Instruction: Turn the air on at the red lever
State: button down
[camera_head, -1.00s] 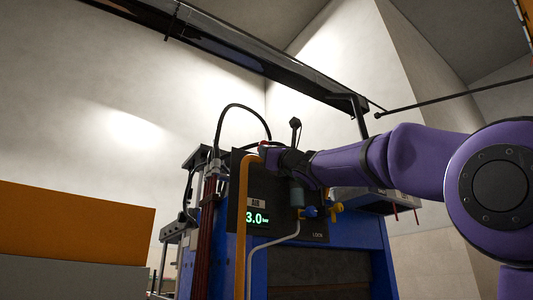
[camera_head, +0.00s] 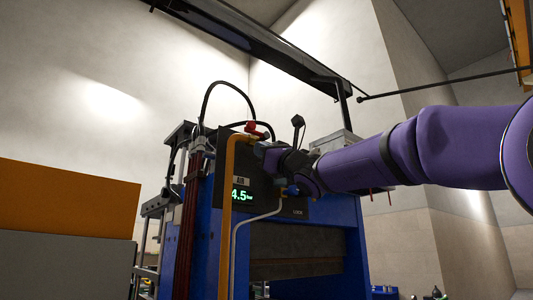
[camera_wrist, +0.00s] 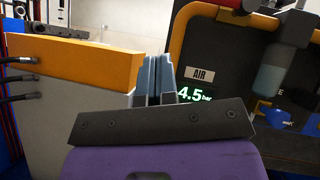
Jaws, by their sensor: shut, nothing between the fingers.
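The red lever (camera_head: 257,128) shows at the top of the orange pipe (camera_head: 227,205), on the dark panel of the blue press. My gripper (camera_head: 262,149) is just below and right of the lever in the head view; I cannot tell whether they touch. In the wrist view the two grey fingers of my gripper (camera_wrist: 158,76) are together with nothing between them. The panel's AIR label (camera_wrist: 202,76) and green display (camera_wrist: 194,95) reading 4.5 bar are right of the fingers. The display also shows in the head view (camera_head: 241,195).
An orange-topped grey block (camera_head: 65,205) stands at the left. A grey hose (camera_head: 236,250), a blue knob (camera_head: 292,190) and dark red hoses (camera_head: 190,220) are close to the panel. A dark beam (camera_head: 250,45) runs overhead.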

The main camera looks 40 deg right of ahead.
jog(key=shift+a+v, duration=0.15)
jog(key=shift+v, duration=0.55)
jog(key=shift+a+v, duration=0.15)
jog(key=shift+v, duration=0.5)
jog(key=shift+f, duration=0.15)
jog(key=s+a+f+n+g+y, duration=0.1)
jog(key=s+a+f+n+g, duration=0.1)
jog(key=a+f+n+g, duration=0.45)
jog(key=s+a+f+n+g, duration=0.25)
jog(key=f+n, duration=0.25)
jog(key=f, duration=0.5)
jog(key=s+a+f+n+g+y, duration=0.1)
jog(key=a+f+n+g, duration=0.2)
jog(key=a+f+n, duration=0.35)
jog(key=s+d+f+n+g+h, duration=0.2)
jog(key=s+f+n+h, duration=0.1)
jog(key=f, duration=0.5)
jog(key=s+d+f+n+g+h, duration=0.2)
jog(key=s+f, duration=0.3)
jog(key=f, duration=0.3)
jog(key=s+d+f+n+g+h, duration=0.2)
jog(key=s+f+n+h, duration=0.1)
jog(key=f, duration=0.6)
jog(key=shift+s+d+n+g+h, duration=0.3)
jog(key=shift+s+n+g+h, duration=0.1)
jog(key=shift+s+n, duration=0.6)
jog(key=shift+w, duration=0.15)
